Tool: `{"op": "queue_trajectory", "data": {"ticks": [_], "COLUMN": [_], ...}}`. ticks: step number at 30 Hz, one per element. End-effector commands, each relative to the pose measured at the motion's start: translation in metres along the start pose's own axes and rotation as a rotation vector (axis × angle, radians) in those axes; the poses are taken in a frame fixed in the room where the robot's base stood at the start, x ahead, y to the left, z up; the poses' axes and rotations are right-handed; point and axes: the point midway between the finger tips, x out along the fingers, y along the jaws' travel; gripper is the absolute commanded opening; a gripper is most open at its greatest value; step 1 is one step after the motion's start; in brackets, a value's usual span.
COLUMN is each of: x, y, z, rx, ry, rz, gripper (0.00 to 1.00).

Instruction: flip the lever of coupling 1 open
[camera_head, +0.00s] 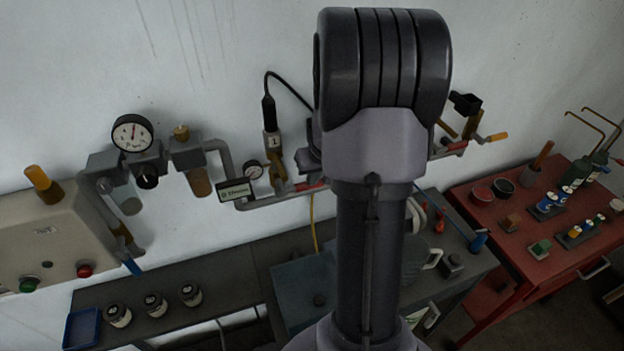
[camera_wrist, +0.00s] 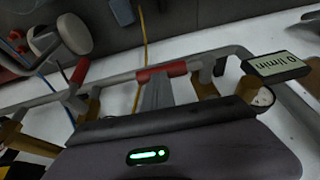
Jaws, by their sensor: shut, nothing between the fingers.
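Coupling 1 is the brass fitting (camera_head: 279,172) on the grey wall pipe, below a tag marked 1 (camera_head: 273,142) and a black hose. Its red lever (camera_head: 312,187) lies along the pipe, partly hidden by my arm in the head view. In the wrist view the red lever (camera_wrist: 160,72) lies roughly level beside brass fittings (camera_wrist: 205,86). My gripper (camera_wrist: 158,84) shows there as narrow grey fingers, shut and empty, with tips close to the lever. I cannot tell whether they touch it. In the head view my arm hides the gripper.
A flow display (camera_head: 235,190) and small gauge (camera_head: 254,170) sit left of the coupling. A yellow cable (camera_head: 314,225) hangs below. A grey bench (camera_head: 215,285) with several jars runs underneath. A red cart (camera_head: 535,240) with small items stands at right.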

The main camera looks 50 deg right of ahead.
Motion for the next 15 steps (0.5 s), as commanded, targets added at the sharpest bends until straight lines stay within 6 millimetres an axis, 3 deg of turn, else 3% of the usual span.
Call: {"op": "queue_trajectory", "data": {"ticks": [15], "x": [0.023], "y": [0.009], "z": [0.009], "rx": [0.075], "ry": [0.002], "rz": [-0.183], "gripper": [0.0]}}
